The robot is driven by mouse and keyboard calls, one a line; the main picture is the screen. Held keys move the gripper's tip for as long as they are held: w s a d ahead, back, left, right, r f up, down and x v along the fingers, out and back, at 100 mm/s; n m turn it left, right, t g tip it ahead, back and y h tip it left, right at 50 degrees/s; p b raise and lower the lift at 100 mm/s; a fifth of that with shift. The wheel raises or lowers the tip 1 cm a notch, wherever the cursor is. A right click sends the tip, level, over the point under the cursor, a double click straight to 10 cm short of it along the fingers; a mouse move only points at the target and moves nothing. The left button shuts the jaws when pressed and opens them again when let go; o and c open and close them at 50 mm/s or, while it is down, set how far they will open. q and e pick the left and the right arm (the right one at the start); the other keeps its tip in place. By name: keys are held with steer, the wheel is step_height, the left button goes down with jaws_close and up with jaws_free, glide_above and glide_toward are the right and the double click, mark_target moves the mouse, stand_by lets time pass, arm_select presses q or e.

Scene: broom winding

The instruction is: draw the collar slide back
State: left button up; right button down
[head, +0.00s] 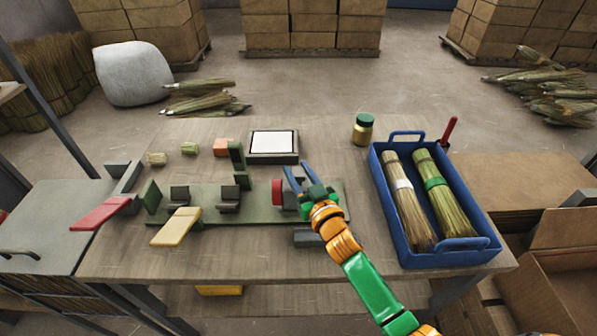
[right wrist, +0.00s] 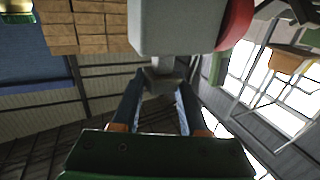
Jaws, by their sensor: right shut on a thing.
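The collar slide is a grey block (head: 290,187) with a red round face (head: 277,191) on its left, at the right end of the long green fixture (head: 250,214). My right gripper (head: 298,172) reaches it from the right, and its blue fingers stand at the block. In the right wrist view the grey block (right wrist: 178,25) is large, with the red face (right wrist: 236,24) at its right. My right gripper's fingers (right wrist: 162,82) are shut on the grey stem (right wrist: 166,72) below the block. The hand hides part of the slide in the head view. My left gripper is in no view.
A white-topped pad (head: 272,142) lies behind. A blue tray (head: 446,258) with two broom bundles and a jar (head: 363,128) stand at right.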

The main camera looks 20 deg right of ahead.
stand_by(0.5)
steer(key=shift+s+d, duration=0.1)
steer(key=shift+d, duration=0.25)
steer(key=d, duration=0.1)
steer(key=s+d+p, duration=0.1)
steer(key=d, duration=0.1)
steer(key=shift+d, duration=0.15)
steer(key=c, duration=0.7)
jaws_free()
steer(key=shift+c, duration=0.2)
steer(key=o, duration=0.3)
steer(key=shift+d, duration=0.15)
steer(key=shift+w+d+f, duration=0.1)
